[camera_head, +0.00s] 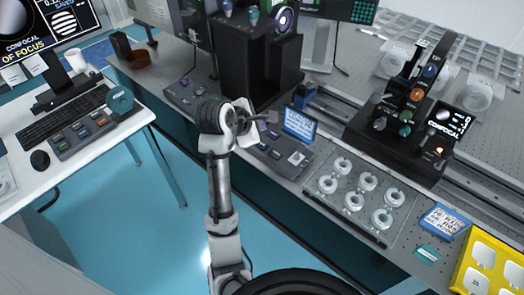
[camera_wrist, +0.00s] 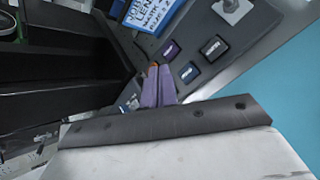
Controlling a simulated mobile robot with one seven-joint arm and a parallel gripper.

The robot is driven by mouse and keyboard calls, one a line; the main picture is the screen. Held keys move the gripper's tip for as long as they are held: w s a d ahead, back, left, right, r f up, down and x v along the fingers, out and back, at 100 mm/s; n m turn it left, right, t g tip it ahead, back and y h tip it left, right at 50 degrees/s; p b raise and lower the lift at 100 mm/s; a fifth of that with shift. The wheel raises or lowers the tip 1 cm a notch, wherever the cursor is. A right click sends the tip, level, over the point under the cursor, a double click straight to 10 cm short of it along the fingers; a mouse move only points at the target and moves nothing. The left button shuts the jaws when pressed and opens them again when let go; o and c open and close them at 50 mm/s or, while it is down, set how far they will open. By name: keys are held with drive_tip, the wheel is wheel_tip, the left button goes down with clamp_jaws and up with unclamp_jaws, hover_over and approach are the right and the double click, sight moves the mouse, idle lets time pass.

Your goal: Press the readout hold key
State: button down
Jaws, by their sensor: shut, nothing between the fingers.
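A grey key panel (camera_head: 288,152) lies along the near edge of the optical table. In the wrist view its face (camera_wrist: 240,38) shows several dark keys: one with a purplish top (camera_wrist: 171,50), a dark one beside it (camera_wrist: 214,47) and another (camera_wrist: 190,72) nearer the edge. Their labels are too small to read, so I cannot tell which is the readout hold key. My gripper (camera_head: 270,117) is shut and empty, above the panel's left end. In the wrist view its fingertips (camera_wrist: 159,68) appear close to the keys; contact cannot be told.
A blue-and-white note card (camera_head: 298,124) stands behind the panel. A tall black instrument (camera_head: 258,70) rises behind my gripper. A tray of white rings (camera_head: 340,205) lies to the right. Another key panel (camera_head: 184,93) sits to the left. Open floor (camera_head: 180,225) lies in front.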

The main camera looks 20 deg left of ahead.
sight(259, 146)
drive_tip(key=shift+f+b, duration=0.55)
drive_tip(key=shift+f, duration=0.35)
wheel_tip(259, 146, down, 2)
drive_tip(key=shift+f, duration=0.2)
drive_tip(key=shift+f, duration=0.1)
idle(1.2)
drive_tip(key=shift+f, duration=0.3)
drive_tip(key=shift+f, duration=0.45)
idle(0.5)
drive_tip(key=shift+r+p, duration=0.2)
drive_tip(key=shift+p, duration=0.3)
drive_tip(key=shift+r+p, duration=0.7)
drive_tip(key=shift+p, duration=0.4)
